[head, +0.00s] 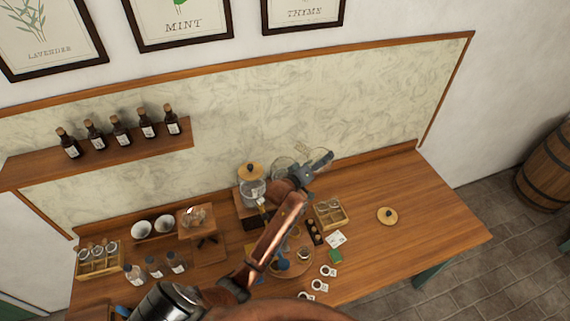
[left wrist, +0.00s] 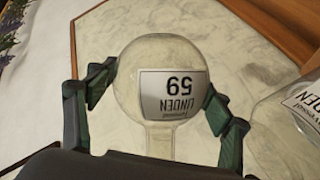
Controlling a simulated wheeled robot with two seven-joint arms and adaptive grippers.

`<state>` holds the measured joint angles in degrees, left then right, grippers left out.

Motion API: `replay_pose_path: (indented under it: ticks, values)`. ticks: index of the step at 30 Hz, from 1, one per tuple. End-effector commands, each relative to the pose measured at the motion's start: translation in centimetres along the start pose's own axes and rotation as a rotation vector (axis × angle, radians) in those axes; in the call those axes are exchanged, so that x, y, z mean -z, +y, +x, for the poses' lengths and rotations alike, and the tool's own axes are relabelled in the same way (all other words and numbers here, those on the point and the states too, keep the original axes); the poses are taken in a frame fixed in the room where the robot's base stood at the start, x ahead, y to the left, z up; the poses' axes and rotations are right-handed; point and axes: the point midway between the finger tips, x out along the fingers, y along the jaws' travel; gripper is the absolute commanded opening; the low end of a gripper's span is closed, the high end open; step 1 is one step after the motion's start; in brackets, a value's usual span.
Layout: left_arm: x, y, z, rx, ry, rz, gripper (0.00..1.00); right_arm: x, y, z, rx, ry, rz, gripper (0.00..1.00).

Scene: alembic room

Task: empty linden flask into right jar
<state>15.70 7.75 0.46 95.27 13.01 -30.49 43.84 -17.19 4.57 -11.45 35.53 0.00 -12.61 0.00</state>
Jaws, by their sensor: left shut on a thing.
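The linden flask (left wrist: 160,60) is a clear round glass flask with a white label reading LINDEN 59, upside down in the left wrist view. My left gripper (left wrist: 160,97) is shut on its round body, a finger at each side, and the neck points toward the bottom of that view. No contents are plain in it. In the head view my left gripper (head: 312,170) is at the back of the table, beside the right jar (head: 282,163), which is glass, lidless and partly hidden by the arm. A glass jar with a LINDEN label (left wrist: 301,106) shows at the right of the wrist view.
The left jar (head: 252,188) has a wooden lid. Another wooden lid (head: 387,215) lies on the table's right side, which is otherwise clear. Bottles, bowls and a crate (head: 100,262) stand at left. A wall shelf (head: 110,155) holds several brown bottles.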

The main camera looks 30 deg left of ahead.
Motion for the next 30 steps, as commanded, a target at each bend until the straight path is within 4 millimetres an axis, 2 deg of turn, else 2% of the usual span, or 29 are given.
replay_pose_path:
  ticks: [18,30]
  values:
    - [-0.5,-3.2,-0.1,0.163,-0.044,0.423,0.39,0.0,0.0,0.0,0.000,0.000,0.000,0.44]
    - [0.5,-5.6,-0.8,0.285,-0.078,0.736,0.39,0.0,0.0,0.0,0.000,0.000,0.000,0.44]
